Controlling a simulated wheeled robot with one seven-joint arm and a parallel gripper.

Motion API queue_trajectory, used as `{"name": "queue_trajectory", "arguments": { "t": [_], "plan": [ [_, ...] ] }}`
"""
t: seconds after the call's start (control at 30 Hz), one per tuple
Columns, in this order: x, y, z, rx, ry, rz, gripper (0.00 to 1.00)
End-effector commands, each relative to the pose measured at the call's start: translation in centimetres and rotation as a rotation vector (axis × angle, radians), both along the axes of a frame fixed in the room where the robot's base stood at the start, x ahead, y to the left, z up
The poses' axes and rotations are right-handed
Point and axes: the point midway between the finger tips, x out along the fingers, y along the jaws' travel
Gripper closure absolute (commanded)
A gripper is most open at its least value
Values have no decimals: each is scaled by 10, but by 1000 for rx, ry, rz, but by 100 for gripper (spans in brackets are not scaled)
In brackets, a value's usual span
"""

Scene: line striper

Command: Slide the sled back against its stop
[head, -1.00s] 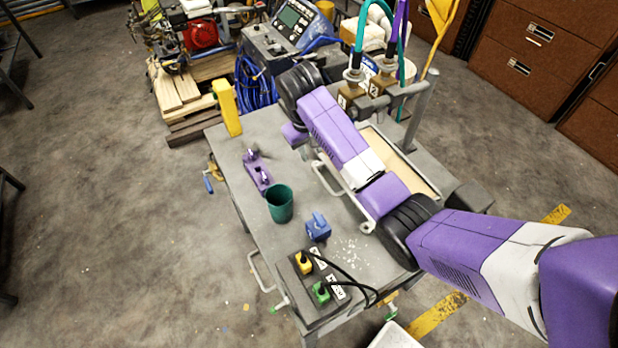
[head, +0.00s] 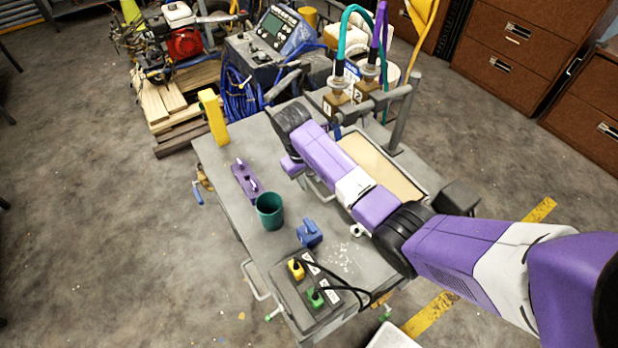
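My arm crosses the right half of the head view, and its black wrist joint is over the grey cart top (head: 345,238). The purple end at my gripper (head: 291,165) hangs below that joint, near the tray's left side. Its fingers are not discernible, so I cannot tell whether they are open or hold anything. I cannot tell for sure which part is the sled. A shallow tray (head: 380,165) with a tan inside and a grey frame is partly behind my forearm. Two brass valves marked 1 and 2 (head: 338,103) sit on a grey bar behind it.
A purple fixture (head: 246,181), green cup (head: 270,211) and blue block (head: 309,234) stand left of my forearm. A yellow post (head: 213,117) is at the cart's back left corner. A switch box (head: 307,285) with cables is at the front. White crumbs lie near the blue block.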

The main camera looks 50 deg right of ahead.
Motion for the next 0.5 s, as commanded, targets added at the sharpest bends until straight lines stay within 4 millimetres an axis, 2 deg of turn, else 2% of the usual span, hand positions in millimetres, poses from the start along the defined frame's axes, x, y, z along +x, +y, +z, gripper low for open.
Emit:
{"name": "queue_trajectory", "arguments": {
  "t": [0.13,0.3,0.5],
  "plan": [
    [0,0,0,0,0,0,68],
    [0,0,0,0,0,0,100],
    [0,0,0,0,0,0,100]
  ]
}}
